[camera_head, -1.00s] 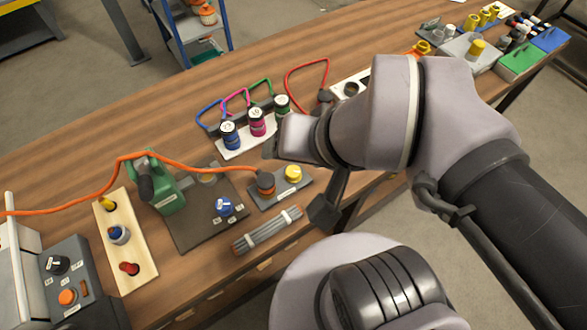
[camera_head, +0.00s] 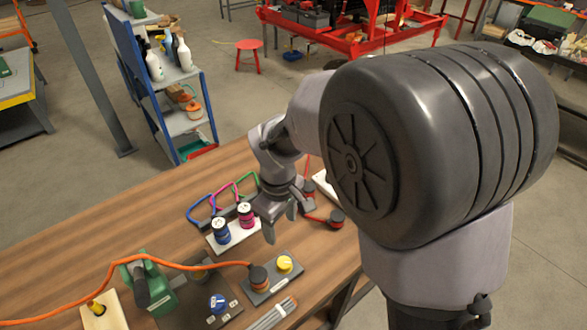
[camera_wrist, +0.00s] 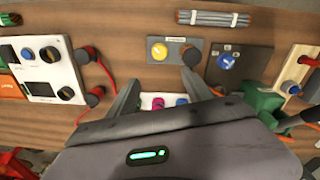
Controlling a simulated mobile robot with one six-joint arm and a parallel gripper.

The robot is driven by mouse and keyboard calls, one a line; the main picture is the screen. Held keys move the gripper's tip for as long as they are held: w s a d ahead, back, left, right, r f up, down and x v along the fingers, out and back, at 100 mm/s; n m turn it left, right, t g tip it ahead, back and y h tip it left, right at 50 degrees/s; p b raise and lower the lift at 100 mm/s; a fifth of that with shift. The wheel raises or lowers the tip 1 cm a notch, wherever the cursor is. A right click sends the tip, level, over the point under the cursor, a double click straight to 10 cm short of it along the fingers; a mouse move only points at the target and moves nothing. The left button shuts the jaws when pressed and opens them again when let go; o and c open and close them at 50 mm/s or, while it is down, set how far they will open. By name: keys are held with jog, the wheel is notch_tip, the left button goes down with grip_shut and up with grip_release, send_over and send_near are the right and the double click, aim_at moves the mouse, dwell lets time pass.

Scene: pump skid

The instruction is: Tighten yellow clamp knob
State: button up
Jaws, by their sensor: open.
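The yellow clamp knob (camera_head: 284,263) sits on a dark grey plate (camera_head: 262,290), beside a dark plug with an orange band (camera_head: 258,278). In the wrist view the yellow knob (camera_wrist: 159,51) is on the same grey plate, near the top middle, with a small label next to it. My gripper (camera_head: 281,222) is open and empty above the table, behind the knob in the head view. In the wrist view its two fingers point toward the knob plate, with the knob beyond the fingertips. The knob is not between the fingers.
A blue knob (camera_head: 217,303) and a green pump body (camera_head: 160,288) stand left of the plate. Blue and magenta cylinders (camera_head: 245,215) stand close to my gripper. An orange cable (camera_head: 200,264) runs across the table to the plug. Grey rods (camera_head: 272,314) lie in front.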

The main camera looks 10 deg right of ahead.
aim_at(284, 262)
jog(key=shift+n, duration=0.3)
jog(key=f+b, duration=0.2)
jog(key=f, duration=0.4)
jog(key=f+b, duration=0.2)
jog(key=f, duration=0.4)
jog(key=f+b, duration=0.2)
jog(key=f, duration=0.5)
jog(key=shift+w+d+b, duration=0.1)
jog(key=shift+w+b, duration=0.2)
jog(key=shift+w, duration=0.05)
grip_shut()
